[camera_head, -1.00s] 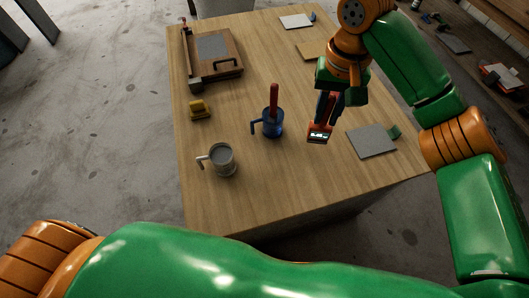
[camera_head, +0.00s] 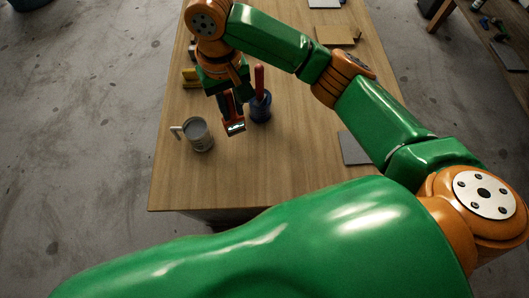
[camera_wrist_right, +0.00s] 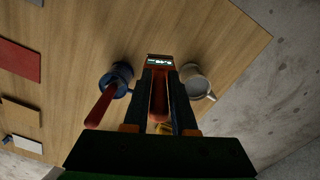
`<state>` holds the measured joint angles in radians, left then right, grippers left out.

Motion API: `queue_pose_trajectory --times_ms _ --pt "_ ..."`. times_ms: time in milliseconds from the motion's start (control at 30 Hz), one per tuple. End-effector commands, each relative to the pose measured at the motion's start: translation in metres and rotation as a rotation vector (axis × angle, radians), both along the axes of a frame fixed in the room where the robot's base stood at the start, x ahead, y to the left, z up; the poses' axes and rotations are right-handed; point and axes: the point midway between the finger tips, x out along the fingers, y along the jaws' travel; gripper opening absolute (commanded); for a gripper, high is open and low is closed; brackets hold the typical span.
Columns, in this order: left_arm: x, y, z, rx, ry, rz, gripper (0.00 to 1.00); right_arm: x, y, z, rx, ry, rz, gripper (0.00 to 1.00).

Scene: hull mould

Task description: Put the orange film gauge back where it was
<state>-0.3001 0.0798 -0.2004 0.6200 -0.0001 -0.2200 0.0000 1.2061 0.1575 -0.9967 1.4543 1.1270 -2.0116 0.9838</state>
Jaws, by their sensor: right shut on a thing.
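The orange film gauge (camera_head: 235,128), with a small lit display, hangs from my right gripper (camera_head: 230,103), which is shut on it. In the right wrist view the gauge (camera_wrist_right: 160,62) shows between the fingers of the right gripper (camera_wrist_right: 160,85), display at the far end. It is held over the wooden table, between the blue mug (camera_head: 260,108) and the grey mug (camera_head: 198,134). I cannot tell whether it touches the table. My left gripper is not in view.
A red-handled tool (camera_head: 259,78) stands in the blue mug, close to the gauge. A yellow object (camera_head: 189,77) is partly hidden behind my right wrist. A grey sheet (camera_head: 355,148) lies to the right under my arm. The table front (camera_head: 255,185) is clear.

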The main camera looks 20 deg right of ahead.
Motion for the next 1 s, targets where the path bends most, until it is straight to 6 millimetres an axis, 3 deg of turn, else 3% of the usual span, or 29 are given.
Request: queue_pose_trajectory --times_ms 133,200,333,500,633,967,1000 --pt "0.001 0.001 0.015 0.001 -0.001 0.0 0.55 -0.038 -0.025 -0.016 -0.002 0.005 0.0 0.0" --pt "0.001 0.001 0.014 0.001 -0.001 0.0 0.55 -0.051 -0.034 -0.037 -0.003 0.008 -0.002 0.0" --pt "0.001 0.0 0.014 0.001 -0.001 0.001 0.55 -0.067 -0.043 -0.061 0.0 0.004 -0.002 0.0" --pt "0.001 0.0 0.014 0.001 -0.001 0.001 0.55 -0.08 -0.051 -0.085 -0.002 0.005 -0.002 0.0" --pt "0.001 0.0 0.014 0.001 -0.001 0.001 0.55 -0.079 -0.051 -0.106 0.0 0.002 -0.001 0.0" --pt "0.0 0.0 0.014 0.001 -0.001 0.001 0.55 -0.078 -0.05 -0.11 0.0 -0.001 -0.001 0.0" --pt "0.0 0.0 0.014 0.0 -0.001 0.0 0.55 -0.077 -0.05 -0.111 0.0 -0.002 0.0 0.27"
